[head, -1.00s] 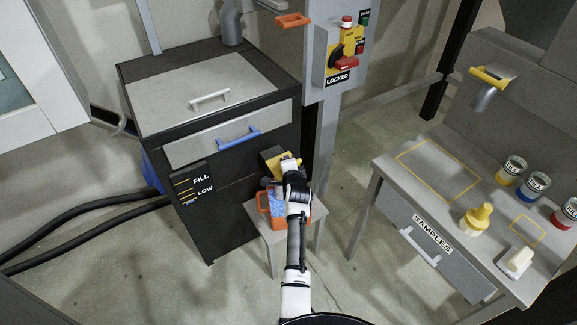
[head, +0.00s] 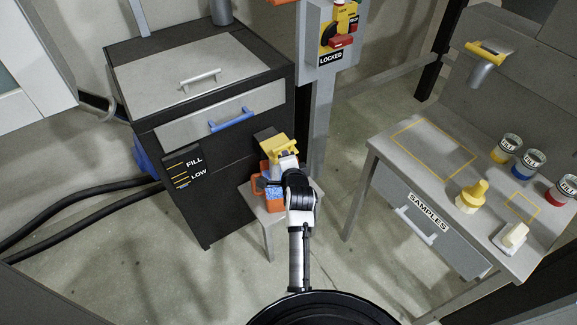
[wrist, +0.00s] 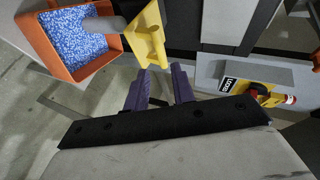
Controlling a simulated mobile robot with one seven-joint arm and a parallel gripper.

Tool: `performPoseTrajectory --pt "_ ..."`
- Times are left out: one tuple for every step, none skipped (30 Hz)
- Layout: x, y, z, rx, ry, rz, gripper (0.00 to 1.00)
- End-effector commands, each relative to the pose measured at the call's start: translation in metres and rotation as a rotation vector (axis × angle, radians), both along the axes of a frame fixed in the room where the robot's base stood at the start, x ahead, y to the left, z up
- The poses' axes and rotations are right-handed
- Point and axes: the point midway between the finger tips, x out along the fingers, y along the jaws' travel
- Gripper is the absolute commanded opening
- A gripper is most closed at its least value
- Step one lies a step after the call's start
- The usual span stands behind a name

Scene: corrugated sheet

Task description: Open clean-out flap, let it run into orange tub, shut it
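The yellow clean-out flap (head: 280,145) sits low on the front of the dark cabinet, above the orange tub (head: 270,205). In the wrist view the yellow flap (wrist: 150,38) stands tilted beside the tub (wrist: 55,45), which holds blue-and-white pellets (wrist: 80,38). A grey shape (wrist: 107,25), spout or stream I cannot tell, reaches over the pellets. In the head view my wrist hides the fingers and part of the tub.
The tub stands on a small grey stool (head: 255,208). A post with a switch box marked LOCKED (head: 331,57) rises just right of the flap. A samples bench (head: 385,150) with bottles and cans is at the right. Black hoses (head: 80,190) lie at the left.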

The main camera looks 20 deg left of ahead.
Motion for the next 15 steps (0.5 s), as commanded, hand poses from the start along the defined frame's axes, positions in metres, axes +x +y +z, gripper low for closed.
performPoseTrajectory --pt "-0.007 -0.003 0.002 -0.001 -0.002 0.000 0.25" --pt "-0.009 -0.005 0.004 0.000 -0.001 0.001 0.25" --pt "-0.013 -0.006 0.005 -0.001 0.000 0.000 0.25" --pt "-0.015 -0.007 0.006 0.000 -0.001 0.001 0.25" --pt "-0.017 -0.008 0.008 0.000 -0.001 0.001 0.25" --pt "-0.019 -0.009 0.009 0.000 -0.001 0.001 0.25" --pt "-0.020 -0.010 0.010 0.000 -0.001 0.001 0.25" --pt "-0.021 -0.010 0.010 0.000 -0.001 0.001 0.25" --pt "-0.022 -0.011 0.011 0.000 -0.001 0.001 0.25" --pt "-0.022 -0.011 0.011 0.000 -0.001 0.001 0.25" --pt "-0.022 -0.011 0.011 0.000 -0.001 0.001 0.25" --pt "-0.022 -0.011 0.011 -0.001 0.000 0.001 0.25" --pt "-0.022 -0.011 0.011 -0.001 0.000 0.001 0.25" --pt "-0.022 -0.011 0.011 -0.001 0.000 0.001 0.25" --pt "-0.022 -0.011 0.011 -0.001 0.000 0.001 0.25"
